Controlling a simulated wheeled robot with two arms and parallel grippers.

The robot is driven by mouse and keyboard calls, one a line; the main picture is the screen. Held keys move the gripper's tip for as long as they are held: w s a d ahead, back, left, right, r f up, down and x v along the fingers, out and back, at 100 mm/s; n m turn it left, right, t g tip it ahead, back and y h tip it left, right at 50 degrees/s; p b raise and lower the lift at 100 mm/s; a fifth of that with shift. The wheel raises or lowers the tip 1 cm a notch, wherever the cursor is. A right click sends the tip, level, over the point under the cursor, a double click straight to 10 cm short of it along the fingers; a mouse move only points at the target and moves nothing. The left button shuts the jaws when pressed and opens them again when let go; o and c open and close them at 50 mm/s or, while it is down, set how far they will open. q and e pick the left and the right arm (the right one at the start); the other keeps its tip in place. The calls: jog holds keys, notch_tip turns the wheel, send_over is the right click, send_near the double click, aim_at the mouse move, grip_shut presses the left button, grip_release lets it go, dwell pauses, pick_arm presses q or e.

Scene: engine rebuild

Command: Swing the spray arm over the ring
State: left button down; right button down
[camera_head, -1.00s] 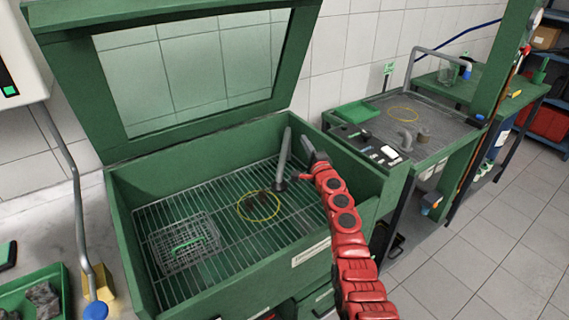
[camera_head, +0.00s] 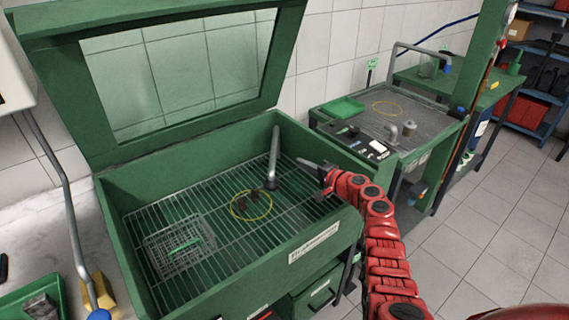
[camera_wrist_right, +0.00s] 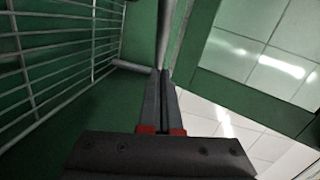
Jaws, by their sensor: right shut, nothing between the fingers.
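The spray arm (camera_head: 274,155) is a grey tube inside the green washer cabinet (camera_head: 190,270). It stands near the back right corner, its lower end just behind and right of the yellow ring (camera_head: 251,205). The ring lies on the wire rack, with small dark brown pieces in or beside it. My right gripper (camera_head: 302,163) is shut and empty, right of the spray arm with a small gap showing. In the right wrist view its closed fingers (camera_wrist_right: 164,78) point toward a grey tube (camera_wrist_right: 165,30), probably the spray arm; contact cannot be told. My left gripper is not in view.
A wire basket (camera_head: 178,246) with a green handle sits left on the rack. The windowed lid (camera_head: 90,110) stands open behind. A grey-topped bench (camera_head: 435,118) with another yellow ring (camera_head: 388,108) stands right. Floor at the right is clear.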

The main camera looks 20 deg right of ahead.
aim_at(275, 162)
jog(key=w+a+f+b, duration=0.1)
jog(key=w+a, duration=0.3)
jog(key=a, duration=0.1)
jog(key=shift+w+a+f, duration=0.15)
jog(key=shift+w+f, duration=0.05)
jog(key=shift+w, duration=0.05)
jog(key=shift+a, duration=0.1)
jog(key=a, duration=0.1)
jog(key=a+m+h+p, duration=0.1)
jog(key=a+h+p, duration=0.1)
jog(key=shift+w+r+t, duration=0.15)
jog(key=shift+w+t, duration=0.2)
jog(key=shift+t, duration=0.05)
jog(key=a+h, duration=0.1)
jog(key=w+a+m+h, duration=0.1)
jog(key=a+m, duration=0.1)
jog(key=shift+w+a+t+h, duration=0.25)
jog(key=shift+t+h, duration=0.05)
jog(key=shift+h, duration=0.1)
